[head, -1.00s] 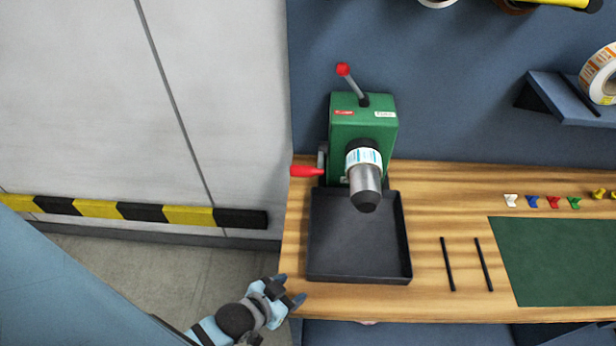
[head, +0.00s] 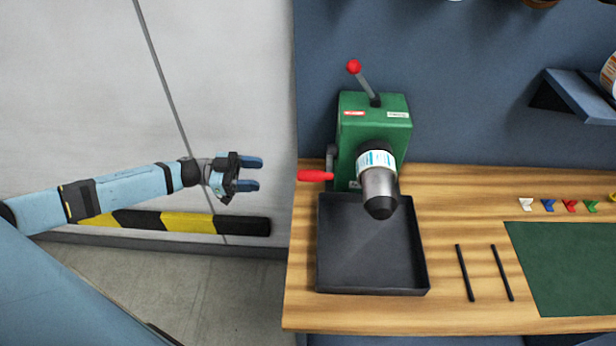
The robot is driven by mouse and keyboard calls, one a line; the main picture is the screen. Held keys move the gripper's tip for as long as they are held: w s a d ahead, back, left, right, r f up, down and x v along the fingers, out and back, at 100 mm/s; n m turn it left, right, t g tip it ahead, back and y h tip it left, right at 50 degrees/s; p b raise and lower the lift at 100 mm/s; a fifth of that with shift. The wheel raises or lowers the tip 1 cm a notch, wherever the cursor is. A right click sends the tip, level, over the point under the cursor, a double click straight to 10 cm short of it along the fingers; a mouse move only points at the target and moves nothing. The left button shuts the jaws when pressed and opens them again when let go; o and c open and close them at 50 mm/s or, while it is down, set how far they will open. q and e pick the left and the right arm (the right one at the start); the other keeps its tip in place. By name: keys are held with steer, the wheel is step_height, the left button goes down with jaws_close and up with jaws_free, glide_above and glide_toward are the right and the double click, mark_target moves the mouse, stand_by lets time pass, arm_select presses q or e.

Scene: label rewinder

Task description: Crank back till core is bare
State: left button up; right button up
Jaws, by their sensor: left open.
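The green label rewinder (head: 373,122) stands on the wooden bench. Its crank has a red handle (head: 315,175) sticking out to the left. A red-knobbed lever (head: 354,67) rises from its top. A white and blue label band (head: 376,162) sits around the rear of the grey metal core (head: 379,187), which points forward over a black tray (head: 371,287). My left gripper (head: 255,174) is open and empty, left of the crank handle and apart from it, with its fingers pointing right. My right gripper is not in view.
The wooden bench (head: 445,318) holds two thin black bars (head: 465,273), a green mat (head: 570,265) and several small coloured clips (head: 548,205). A blue shelf (head: 578,97) juts from the back wall at right. The space between gripper and handle is clear.

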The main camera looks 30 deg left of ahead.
mark_target(308, 176)
arm_select(q)
steer(key=p+x, duration=0.1)
steer(key=x, duration=0.5)
steer(key=p+x, duration=0.1)
steer(key=x, duration=0.5)
steer(key=shift+w+d+r+p, duration=0.1)
steer(key=shift+r+p, duration=0.1)
steer(key=shift+p, duration=0.2)
steer(key=shift+w+d+f, duration=0.1)
steer(key=shift+w+d, duration=0.2)
steer(key=shift+d, duration=0.3)
jaws_close()
